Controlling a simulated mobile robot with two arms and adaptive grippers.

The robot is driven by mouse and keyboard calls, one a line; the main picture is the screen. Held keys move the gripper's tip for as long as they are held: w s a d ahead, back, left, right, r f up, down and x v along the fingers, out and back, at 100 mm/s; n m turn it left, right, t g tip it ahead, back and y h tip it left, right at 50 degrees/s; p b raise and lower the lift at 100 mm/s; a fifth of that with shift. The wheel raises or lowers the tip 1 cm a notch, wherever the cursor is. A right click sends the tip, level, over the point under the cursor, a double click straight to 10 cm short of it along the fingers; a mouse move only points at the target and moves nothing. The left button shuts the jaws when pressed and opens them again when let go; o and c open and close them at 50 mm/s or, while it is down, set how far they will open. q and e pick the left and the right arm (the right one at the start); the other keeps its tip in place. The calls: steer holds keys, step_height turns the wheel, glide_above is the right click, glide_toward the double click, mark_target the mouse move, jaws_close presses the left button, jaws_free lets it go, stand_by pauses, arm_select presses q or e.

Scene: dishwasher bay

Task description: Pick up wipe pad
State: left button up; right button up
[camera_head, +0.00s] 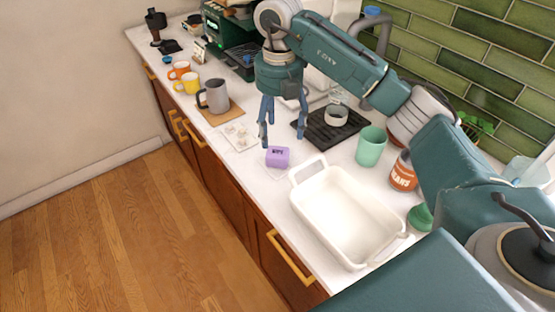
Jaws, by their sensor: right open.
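The wipe pad (278,157) is a small purple block with dark lettering on top. It lies on the white counter, just beyond the white tub and near the counter's front edge. My right gripper (283,139) points down from above, with its two blue fingers spread apart and nothing between them. The fingers are close to the pad, one to the left and one to the right, on its far side in the picture. I cannot tell their exact height above the counter. My left gripper is not in view.
A white tub (345,214) fills the near counter. A green cup (370,146) and a beans can (403,172) stand right of the pad. A dark drying mat (328,137) holds a small jar.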

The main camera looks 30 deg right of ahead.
mark_target(278, 152)
step_height(278, 152, down, 4)
steer(key=shift+r+p, duration=0.15)
steer(key=shift+p, duration=0.2)
steer(key=shift+w+f+p, duration=0.1)
steer(key=shift+f+p, duration=0.25)
steer(key=shift+f, duration=0.2)
step_height(278, 152, down, 4)
steer(key=shift+w+r+p, duration=0.15)
steer(key=shift+r+p, duration=0.1)
steer(key=shift+p, duration=0.6)
steer(key=shift+f, duration=0.5)
steer(key=shift+c, duration=0.2)
steer(key=c, duration=1.2)
